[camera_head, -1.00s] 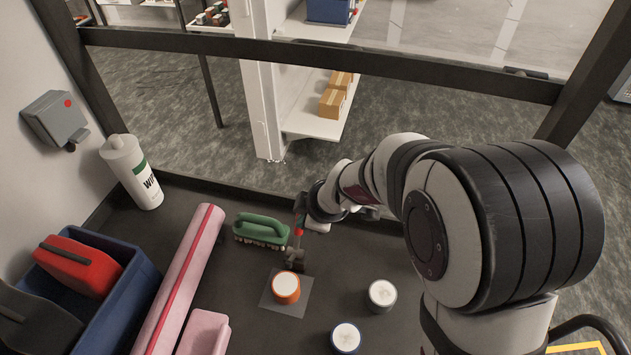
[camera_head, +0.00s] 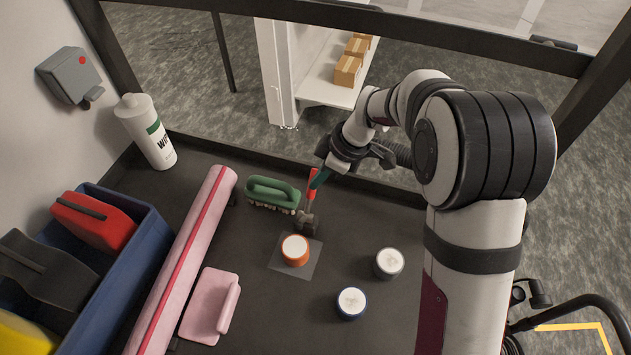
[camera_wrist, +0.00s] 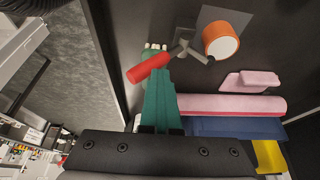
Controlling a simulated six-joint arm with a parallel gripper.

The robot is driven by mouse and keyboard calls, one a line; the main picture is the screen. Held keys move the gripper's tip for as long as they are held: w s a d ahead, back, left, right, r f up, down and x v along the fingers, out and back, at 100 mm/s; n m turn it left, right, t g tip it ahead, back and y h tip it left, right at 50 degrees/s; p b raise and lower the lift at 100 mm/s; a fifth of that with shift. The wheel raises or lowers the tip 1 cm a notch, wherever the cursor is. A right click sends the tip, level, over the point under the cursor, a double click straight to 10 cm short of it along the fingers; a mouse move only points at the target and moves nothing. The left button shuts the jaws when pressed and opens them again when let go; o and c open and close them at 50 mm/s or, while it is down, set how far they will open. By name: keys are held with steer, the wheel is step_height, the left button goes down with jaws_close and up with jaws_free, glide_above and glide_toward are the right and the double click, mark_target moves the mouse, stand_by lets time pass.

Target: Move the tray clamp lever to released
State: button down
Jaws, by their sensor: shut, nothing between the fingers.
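The tray clamp lever has a red handle (camera_head: 313,183) above a grey metal base (camera_head: 306,223), behind the orange jar. In the wrist view the red handle (camera_wrist: 148,68) points left and the metal clamp (camera_wrist: 186,46) reaches right toward the orange jar (camera_wrist: 221,40). My gripper (camera_head: 321,178) has green fingers, shut and empty, just right of the handle in the head view. In the wrist view the fingertips (camera_wrist: 160,73) lie beside the handle, overlapping its near edge. I cannot tell whether they touch it. The orange jar (camera_head: 295,250) stands on a grey square plate (camera_head: 309,268).
A green brush (camera_head: 272,193) lies close left of the lever. A grey jar (camera_head: 388,264) and a blue jar (camera_head: 351,303) stand at front right. A pink roll (camera_head: 185,260), a pink block (camera_head: 208,305) and a blue bin (camera_head: 135,270) fill the left.

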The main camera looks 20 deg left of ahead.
steer(key=shift+w+f+m+g, duration=0.25)
steer(key=shift+w+f+g, duration=0.25)
steer(key=shift+w+g, duration=0.4)
steer(key=shift+w+f+m+g, duration=0.25)
steer(key=shift+w+f+g, duration=0.25)
steer(key=shift+w+g, duration=0.4)
steer(key=shift+s, duration=0.1)
